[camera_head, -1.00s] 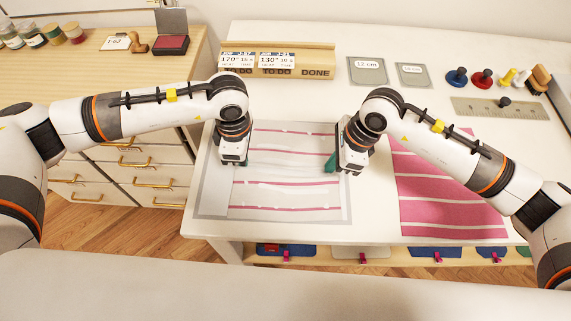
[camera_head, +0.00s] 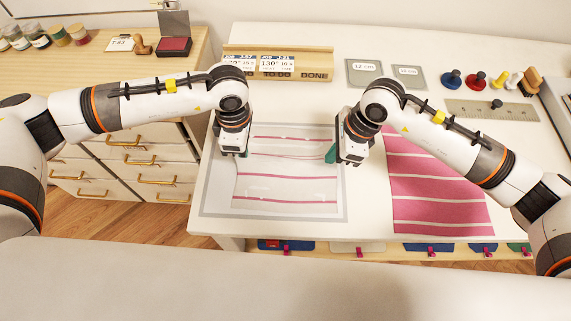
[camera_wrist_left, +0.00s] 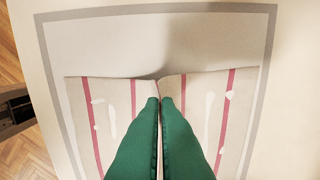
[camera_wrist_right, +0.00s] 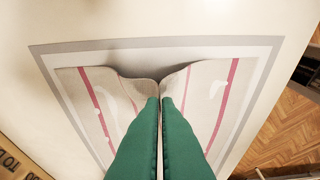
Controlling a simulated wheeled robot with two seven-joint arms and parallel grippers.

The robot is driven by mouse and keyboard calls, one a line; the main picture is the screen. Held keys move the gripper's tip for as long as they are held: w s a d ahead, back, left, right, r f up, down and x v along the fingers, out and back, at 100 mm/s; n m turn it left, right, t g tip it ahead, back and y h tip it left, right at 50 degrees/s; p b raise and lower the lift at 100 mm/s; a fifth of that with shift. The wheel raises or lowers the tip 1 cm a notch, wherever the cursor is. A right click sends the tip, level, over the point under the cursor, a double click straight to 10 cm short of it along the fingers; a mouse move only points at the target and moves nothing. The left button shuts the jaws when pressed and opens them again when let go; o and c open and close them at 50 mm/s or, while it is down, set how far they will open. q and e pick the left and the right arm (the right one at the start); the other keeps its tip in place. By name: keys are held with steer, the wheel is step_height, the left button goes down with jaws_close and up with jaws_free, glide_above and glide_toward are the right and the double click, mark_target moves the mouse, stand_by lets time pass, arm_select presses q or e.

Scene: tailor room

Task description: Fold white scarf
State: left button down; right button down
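The white scarf (camera_head: 285,188) with pink stripes lies over a grey-bordered mat (camera_head: 212,210); a raised crease crosses it between my grippers. My left gripper (camera_head: 240,153) is at the scarf's left edge. In the left wrist view its green fingers (camera_wrist_left: 159,100) are shut, with the scarf's edge (camera_wrist_left: 115,90) drawn into a notch between them. My right gripper (camera_head: 331,153) is at the right edge. In the right wrist view its green fingers (camera_wrist_right: 160,100) are shut on the edge, and the cloth (camera_wrist_right: 198,85) bulges up on both sides. The pinched cloth itself is mostly hidden.
A pink striped cloth (camera_head: 430,190) lies right of the mat, under my right forearm. A wooden card board (camera_head: 318,66), grey size plates (camera_head: 372,72), a ruler (camera_head: 480,109) and several stamps (camera_head: 482,80) stand at the back. A drawer cabinet (camera_head: 150,165) is at left.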

step_height(320, 180, up, 14)
steer(key=a+h+p, duration=0.1)
steer(key=h+p, duration=0.2)
steer(key=p, duration=1)
steer(key=shift+a+f+p, duration=0.2)
steer(key=shift+a+p, duration=0.05)
steer(key=shift+p, duration=0.05)
steer(key=shift+d, duration=0.1)
